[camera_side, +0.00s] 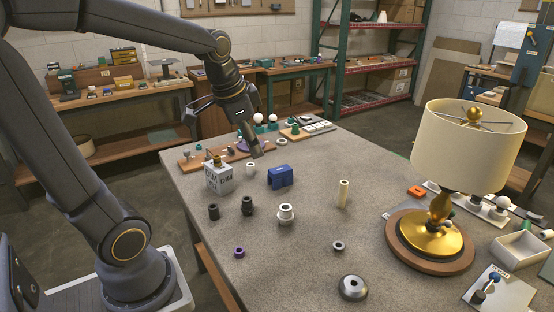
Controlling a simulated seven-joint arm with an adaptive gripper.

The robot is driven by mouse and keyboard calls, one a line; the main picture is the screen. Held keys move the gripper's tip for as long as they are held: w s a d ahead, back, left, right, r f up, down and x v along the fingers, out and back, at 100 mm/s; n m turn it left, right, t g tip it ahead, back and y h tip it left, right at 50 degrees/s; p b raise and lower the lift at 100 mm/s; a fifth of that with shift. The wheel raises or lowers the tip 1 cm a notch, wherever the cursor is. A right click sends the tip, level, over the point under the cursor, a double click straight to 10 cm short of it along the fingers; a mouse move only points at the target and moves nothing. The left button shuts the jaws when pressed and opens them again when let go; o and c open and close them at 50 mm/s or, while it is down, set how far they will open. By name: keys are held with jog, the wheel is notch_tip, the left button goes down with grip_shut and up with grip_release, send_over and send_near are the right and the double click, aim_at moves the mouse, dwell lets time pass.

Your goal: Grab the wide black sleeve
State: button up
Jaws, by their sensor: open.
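Two short black cylinders stand upright on the grey table (300,215) at the front left. One black sleeve (247,206) is the slightly larger-looking of the two. The other black sleeve (213,211) stands just left of it. I cannot tell for sure which is the wide one. My gripper (226,135) is open and appears empty. It hangs over the far left part of the table, above and behind both sleeves in the picture, touching neither.
A grey printed block (218,178), a blue block (281,177) and a white flanged part (286,214) stand near the sleeves. A purple ring (239,252) lies in front. A lamp (438,225) stands at right. The table's middle is mostly clear.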

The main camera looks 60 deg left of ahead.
jog(key=a+f+n+g, duration=0.2)
jog(key=a+f, duration=0.4)
jog(key=a, duration=0.4)
jog(key=n+g+h, duration=0.1)
jog(key=n+g, duration=0.1)
jog(key=n, duration=0.1)
send_over(213, 206)
notch_tip(213, 206, down, 9)
jog(key=f, duration=1)
jog(key=shift+s+a+f, duration=0.15)
jog(key=shift+s+f, duration=0.05)
notch_tip(213, 206, down, 6)
jog(key=shift+w+r, duration=0.1)
jog(key=c, duration=1.1)
